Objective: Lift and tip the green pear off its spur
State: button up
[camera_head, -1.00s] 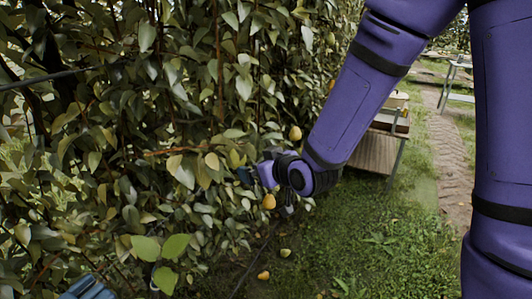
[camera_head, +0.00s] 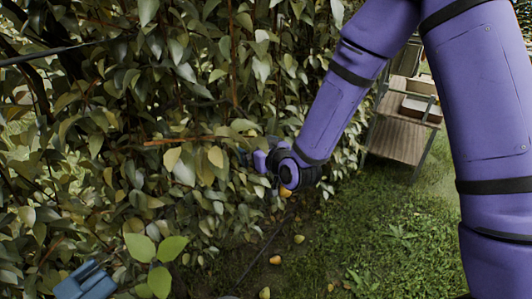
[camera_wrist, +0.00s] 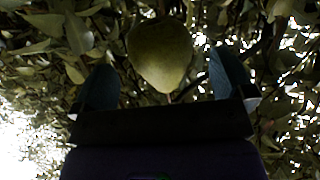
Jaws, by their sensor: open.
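The green pear (camera_wrist: 160,52) shows large in the wrist view, at the top middle, its narrower end towards my gripper. My gripper (camera_wrist: 167,68) is open, with one dark bluish finger on either side of the pear. The pear looks to lie between or just beyond the fingertips; gaps show on both sides and I see no clear contact. In the head view my gripper (camera_head: 247,158) reaches left into the foliage, and leaves and my wrist hide most of it. I cannot make out the green pear there. Its spur is not clearly visible.
Dense leafy branches (camera_head: 190,110) surround my gripper. A yellow pear (camera_head: 285,192) shows just below my wrist. Several fallen pears (camera_head: 275,260) lie on the grass. A wooden stand (camera_head: 397,140) with a box is at the back right. Open grass lies to the right.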

aim_at(250, 144)
jog(key=shift+x, duration=1.95)
jog(key=c, duration=1.1)
jog(key=shift+s+d+g+h, duration=0.1)
jog(key=shift+s+g+h, duration=0.3)
jog(key=shift+s+g, duration=0.25)
jog(key=shift+w, duration=0.1)
jog(key=shift+r, duration=0.1)
jog(key=shift+s+d+m+g+h, duration=0.15)
jog(key=shift+s+m+g+h, duration=0.15)
jog(key=shift+s+g, duration=0.35)
jog(key=shift+w+r, duration=0.1)
jog(key=shift+s+d+r+g+h, duration=0.15)
jog(key=shift+s+g+h, duration=0.15)
jog(key=shift+s+g, duration=0.35)
